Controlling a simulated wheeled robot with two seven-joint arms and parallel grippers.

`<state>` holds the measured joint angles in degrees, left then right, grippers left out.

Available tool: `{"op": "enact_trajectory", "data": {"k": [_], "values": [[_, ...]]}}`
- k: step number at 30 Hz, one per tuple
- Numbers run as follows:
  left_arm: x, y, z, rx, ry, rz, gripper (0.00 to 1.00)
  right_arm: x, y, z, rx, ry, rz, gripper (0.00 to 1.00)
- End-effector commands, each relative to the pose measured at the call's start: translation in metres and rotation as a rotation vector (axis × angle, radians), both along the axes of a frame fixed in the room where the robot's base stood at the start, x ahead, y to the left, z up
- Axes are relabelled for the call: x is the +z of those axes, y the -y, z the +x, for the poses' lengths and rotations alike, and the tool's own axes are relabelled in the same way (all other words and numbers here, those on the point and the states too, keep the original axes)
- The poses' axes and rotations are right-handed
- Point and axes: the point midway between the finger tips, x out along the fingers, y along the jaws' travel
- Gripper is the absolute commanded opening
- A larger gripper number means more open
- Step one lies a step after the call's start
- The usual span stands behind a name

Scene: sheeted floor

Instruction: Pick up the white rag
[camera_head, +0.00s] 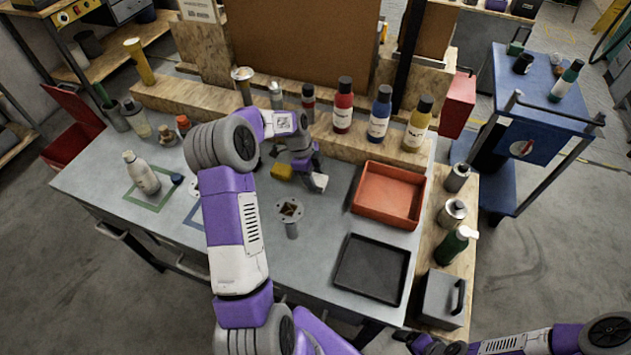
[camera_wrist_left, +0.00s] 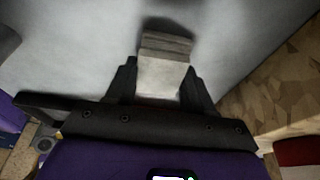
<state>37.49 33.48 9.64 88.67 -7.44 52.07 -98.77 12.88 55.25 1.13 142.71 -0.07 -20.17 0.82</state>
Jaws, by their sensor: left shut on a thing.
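The white rag (camera_wrist_left: 163,72) is a small, folded, off-white block in the left wrist view, between the two dark fingers of my left gripper (camera_wrist_left: 159,88). The fingers are shut on it from both sides, and its far end sticks out past them. In the head view the rag (camera_head: 319,182) shows as a small pale patch at the tip of my left gripper (camera_head: 311,176), over the grey worktable (camera_head: 328,215). I cannot tell whether it touches the tabletop. My right gripper is not in view; only part of my right arm shows at the bottom right.
A yellow item (camera_head: 282,172) lies close left of the rag. A red tray (camera_head: 388,196) and a black tray (camera_head: 372,269) are to the right. A metal funnel-like item (camera_head: 290,211) stands in front. Red (camera_head: 343,107), blue (camera_head: 380,114) and yellow (camera_head: 418,125) bottles stand behind.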

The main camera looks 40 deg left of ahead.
Motion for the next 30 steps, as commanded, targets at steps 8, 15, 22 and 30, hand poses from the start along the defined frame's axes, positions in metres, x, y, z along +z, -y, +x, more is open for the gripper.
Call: {"op": "enact_trajectory", "data": {"k": [8,15,22,30], "values": [[0.011,0.000,0.000,-0.001,-0.002,0.000,0.22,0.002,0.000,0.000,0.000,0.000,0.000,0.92],[0.060,0.000,0.000,-0.001,0.002,0.002,0.22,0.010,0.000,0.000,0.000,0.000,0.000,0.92],[0.093,0.000,0.000,0.000,-0.001,0.000,0.22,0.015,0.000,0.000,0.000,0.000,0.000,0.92],[0.100,0.000,0.000,-0.001,-0.002,-0.001,0.22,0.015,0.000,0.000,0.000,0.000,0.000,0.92]]}}
